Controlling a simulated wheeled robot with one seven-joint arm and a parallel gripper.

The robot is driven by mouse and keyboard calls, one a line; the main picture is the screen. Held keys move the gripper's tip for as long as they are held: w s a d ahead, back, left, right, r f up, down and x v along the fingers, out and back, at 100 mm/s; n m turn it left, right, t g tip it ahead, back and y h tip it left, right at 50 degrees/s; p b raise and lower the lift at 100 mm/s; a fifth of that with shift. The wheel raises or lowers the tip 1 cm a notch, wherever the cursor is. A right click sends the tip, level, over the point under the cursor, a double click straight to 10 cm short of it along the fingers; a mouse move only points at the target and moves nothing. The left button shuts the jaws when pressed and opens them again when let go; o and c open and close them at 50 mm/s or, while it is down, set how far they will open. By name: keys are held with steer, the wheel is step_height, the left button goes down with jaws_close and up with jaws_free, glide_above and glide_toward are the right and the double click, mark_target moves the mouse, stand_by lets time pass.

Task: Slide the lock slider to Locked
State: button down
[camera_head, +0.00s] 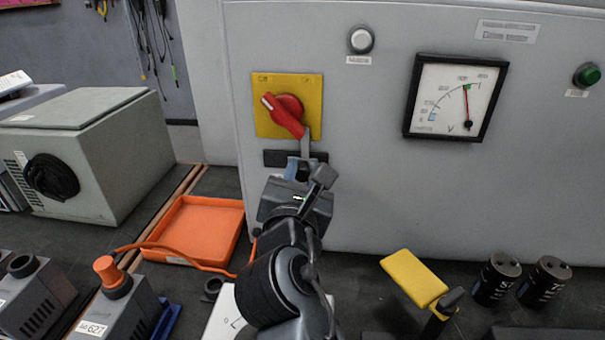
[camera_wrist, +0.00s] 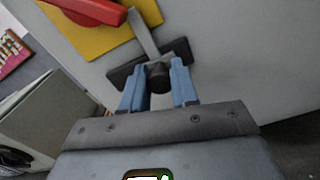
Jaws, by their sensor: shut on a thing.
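The lock slider is a dark knob (camera_wrist: 158,76) with a grey metal tongue (camera_head: 306,145) on a short black track (camera_head: 274,157), below a yellow plate (camera_head: 314,90). A red rotary handle (camera_head: 286,113) on the plate points from upper left to lower right. The tongue reaches up to the handle's lower right end; I cannot tell whether they touch. My gripper (camera_head: 298,166) is at the track, its blue fingers shut on the knob from both sides, as the wrist view shows (camera_wrist: 158,72). The knob sits near the track's middle. Label text is too small to read.
The grey cabinet front (camera_head: 380,190) carries a dial meter (camera_head: 455,97), a white button (camera_head: 361,40) and a green button (camera_head: 587,75). An orange tray (camera_head: 195,230) lies left of my arm. A yellow-bladed tool (camera_head: 414,277) and two black capacitors (camera_head: 497,279) stand right.

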steer(key=shift+a, duration=0.1)
steer(key=shift+a+p, duration=0.35)
steer(key=shift+a, duration=1.25)
steer(key=c, duration=0.9)
jaws_free()
steer(key=shift+a, duration=0.1)
steer(key=shift+o, duration=0.2)
steer(key=s, duration=0.7)
steer(key=shift+s, duration=0.4)
steer(key=shift+a, duration=0.1)
